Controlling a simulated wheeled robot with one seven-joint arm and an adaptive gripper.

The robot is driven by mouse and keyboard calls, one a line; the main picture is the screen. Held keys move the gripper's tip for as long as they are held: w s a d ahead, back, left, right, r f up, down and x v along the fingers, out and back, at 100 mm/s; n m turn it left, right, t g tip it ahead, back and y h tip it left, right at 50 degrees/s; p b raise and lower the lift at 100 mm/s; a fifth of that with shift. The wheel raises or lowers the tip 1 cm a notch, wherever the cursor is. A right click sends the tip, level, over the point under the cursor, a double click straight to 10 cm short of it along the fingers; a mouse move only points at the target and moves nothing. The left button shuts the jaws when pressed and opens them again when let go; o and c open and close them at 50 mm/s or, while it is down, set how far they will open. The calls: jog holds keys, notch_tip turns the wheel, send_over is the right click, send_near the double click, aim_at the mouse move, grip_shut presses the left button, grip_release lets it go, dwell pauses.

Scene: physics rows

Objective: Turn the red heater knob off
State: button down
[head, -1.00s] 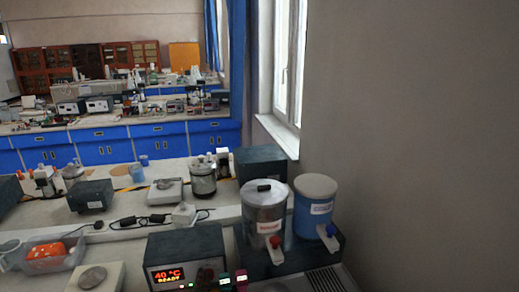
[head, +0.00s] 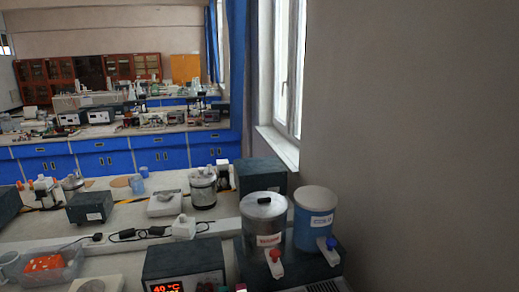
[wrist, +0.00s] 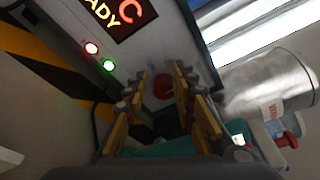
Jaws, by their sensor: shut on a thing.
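The heater is a dark box (head: 185,262) with a lit red display, low in the head view and cut off by the bottom edge. In the wrist view its display (wrist: 122,14) shows at the top, with a red lamp and a green lamp lit on the front. The red knob (wrist: 163,87) sits on that front panel, partly hidden in shadow. In the head view I cannot make out the gripper.
A steel canister (head: 264,220) with a red tap and a blue canister (head: 314,222) with a blue tap stand right of the heater. A teal thing (wrist: 160,149) lies below the fingers in the wrist view. A clear tray (head: 52,268) stands at left.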

jog(key=shift+s+a+f, duration=0.2)
jog(key=shift+f, duration=0.3)
jog(key=s, duration=0.1)
jog(key=s+p, duration=0.1)
jog(key=s, duration=0.1)
jog(key=s+p, duration=0.1)
jog(key=s, duration=0.1)
jog(key=shift+s+d+r, duration=0.2)
jog(key=shift+d+r, duration=0.05)
jog(key=shift+d, duration=0.15)
jog(key=w+r+b, duration=0.2)
jog(key=w+b, duration=0.1)
jog(key=w, duration=0.3)
jog(key=shift+w+d, duration=0.15)
dwell(0.4)
jog(key=shift+d+f, duration=0.2)
jog(key=shift+f, duration=0.05)
dwell(0.7)
jog(key=shift+s+a+f, duration=0.25)
jog(key=shift+a+f, duration=0.05)
jog(key=shift+f, duration=0.2)
